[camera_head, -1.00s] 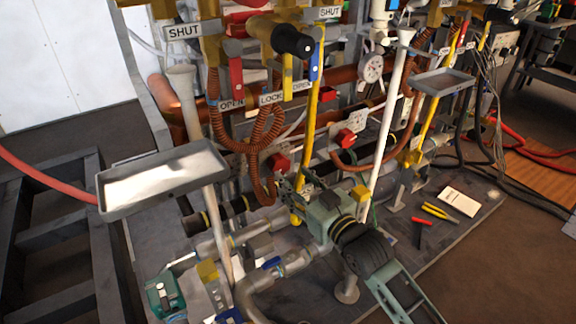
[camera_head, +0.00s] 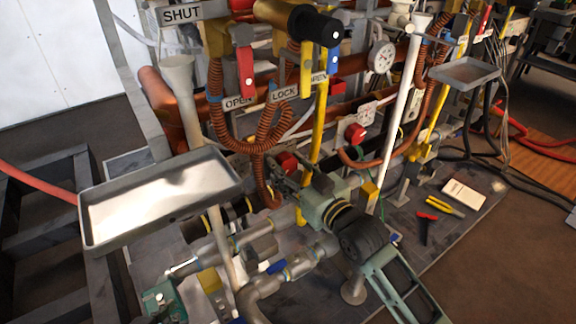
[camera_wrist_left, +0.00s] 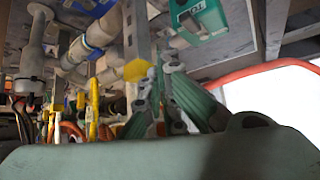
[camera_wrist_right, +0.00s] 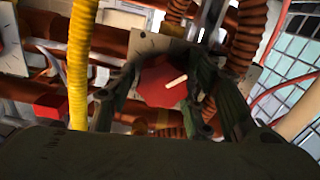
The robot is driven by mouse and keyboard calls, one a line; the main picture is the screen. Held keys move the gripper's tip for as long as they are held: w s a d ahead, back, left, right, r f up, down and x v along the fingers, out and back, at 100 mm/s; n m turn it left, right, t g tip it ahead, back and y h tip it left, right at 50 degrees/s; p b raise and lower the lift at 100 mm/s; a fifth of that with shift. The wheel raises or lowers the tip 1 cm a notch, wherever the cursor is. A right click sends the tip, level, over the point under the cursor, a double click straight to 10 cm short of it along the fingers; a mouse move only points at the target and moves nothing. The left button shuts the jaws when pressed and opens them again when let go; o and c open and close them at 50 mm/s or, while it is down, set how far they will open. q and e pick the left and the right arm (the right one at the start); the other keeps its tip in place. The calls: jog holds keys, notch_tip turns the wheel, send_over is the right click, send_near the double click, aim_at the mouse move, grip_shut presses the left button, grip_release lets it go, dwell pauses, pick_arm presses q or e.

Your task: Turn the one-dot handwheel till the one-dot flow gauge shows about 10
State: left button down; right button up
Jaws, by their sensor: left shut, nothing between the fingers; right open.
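A red handwheel (camera_head: 287,161) sits low on the pipework in the head view, partly hidden by my right gripper (camera_head: 290,180). In the right wrist view, a red handwheel (camera_wrist_right: 165,82) with a white mark shows between the fingers of my right gripper (camera_wrist_right: 168,92), which is open; contact cannot be told. Another red handwheel (camera_head: 355,132) is to the right, by a pale plate (camera_head: 367,114). A round white gauge (camera_head: 381,57) hangs higher up; its reading and any dots are too small to read. My left gripper (camera_wrist_left: 163,95) is shut and empty, pointing toward the floor-level pipes.
A grey tray (camera_head: 160,197) stands at the left, and a smaller one (camera_head: 465,71) at the right. A yellow hose (camera_wrist_right: 79,60) runs left of the right gripper. Pliers (camera_head: 445,207) and a notepad (camera_head: 463,194) lie on the base plate. A teal box (camera_wrist_left: 200,18) shows in the left wrist view.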

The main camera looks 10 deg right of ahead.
jog(key=c, duration=0.8)
jog(key=shift+m+p, duration=0.4)
jog(key=shift+p, duration=0.6)
jog(key=shift+c, duration=0.2)
pick_arm(q)
jog(key=s+a+f+g, duration=0.1)
jog(key=s+f+g, duration=0.1)
jog(key=s, duration=0.3)
jog(key=s+a+f+g+y, duration=0.1)
jog(key=s+a+f+g, duration=0.1)
jog(key=s, duration=0.3)
jog(key=shift+g, duration=0.6)
pick_arm(e)
jog(key=o, duration=0.8)
jog(key=shift+d, duration=0.1)
jog(key=shift+o, duration=0.2)
jog(key=v, duration=1.2)
